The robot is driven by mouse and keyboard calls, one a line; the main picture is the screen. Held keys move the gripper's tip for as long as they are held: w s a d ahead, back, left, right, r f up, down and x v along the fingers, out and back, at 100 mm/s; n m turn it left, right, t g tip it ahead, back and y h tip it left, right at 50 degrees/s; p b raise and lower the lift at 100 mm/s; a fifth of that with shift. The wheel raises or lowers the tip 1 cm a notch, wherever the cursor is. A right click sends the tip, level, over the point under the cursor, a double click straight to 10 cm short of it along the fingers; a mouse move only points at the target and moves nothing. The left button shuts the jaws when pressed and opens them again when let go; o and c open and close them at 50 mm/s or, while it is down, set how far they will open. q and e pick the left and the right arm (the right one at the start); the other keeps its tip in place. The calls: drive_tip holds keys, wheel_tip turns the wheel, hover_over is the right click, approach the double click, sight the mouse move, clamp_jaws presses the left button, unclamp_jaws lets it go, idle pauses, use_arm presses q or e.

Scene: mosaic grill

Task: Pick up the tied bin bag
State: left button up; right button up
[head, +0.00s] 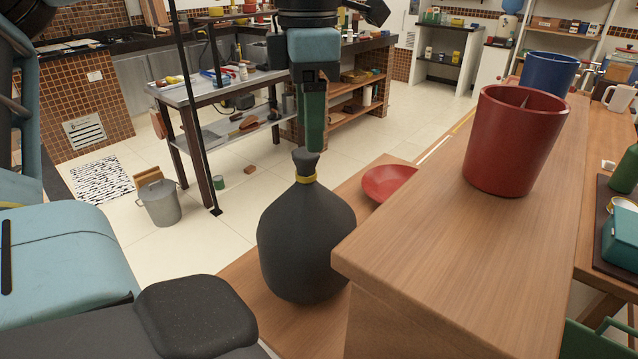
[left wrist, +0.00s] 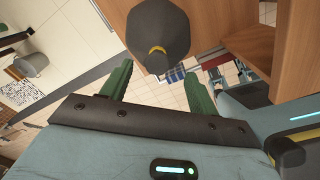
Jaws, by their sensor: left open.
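The tied bin bag (head: 305,240) is dark grey and round, with a narrow neck and a yellow tie (head: 306,179). It stands upright on a wooden surface beside the raised counter. My left gripper (head: 314,145) points down right above the bag's knotted top, with its fingertips at about that height in the picture. In the left wrist view the bag (left wrist: 158,28) shows ahead, its knot roughly midway between the two spread green fingers (left wrist: 158,72). The fingers are open with nothing gripped; I cannot tell whether they touch the knot. My right gripper does not show.
The wooden counter (head: 430,250) stands close at the bag's right, with a red bin (head: 515,140) and a blue bin (head: 547,75) on it. A red bowl (head: 388,182) lies behind the bag. A metal bucket (head: 160,202) and a work table (head: 225,90) stand farther left.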

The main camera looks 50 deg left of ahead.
sight(305, 152)
use_arm(q)
drive_tip(key=shift+s+f, duration=0.35)
drive_tip(key=shift+f, duration=0.15)
drive_tip(key=shift+w+f, duration=0.2)
drive_tip(key=shift+f, duration=0.6)
drive_tip(key=shift+s+a+f+p, duration=0.1)
drive_tip(key=shift+a+f+p, duration=0.1)
drive_tip(key=shift+f, duration=1.1)
drive_tip(key=shift+a+f+p, duration=0.1)
drive_tip(key=shift+f+p, duration=0.05)
drive_tip(key=shift+f, duration=1.15)
drive_tip(key=shift+r, duration=0.1)
clamp_jaws()
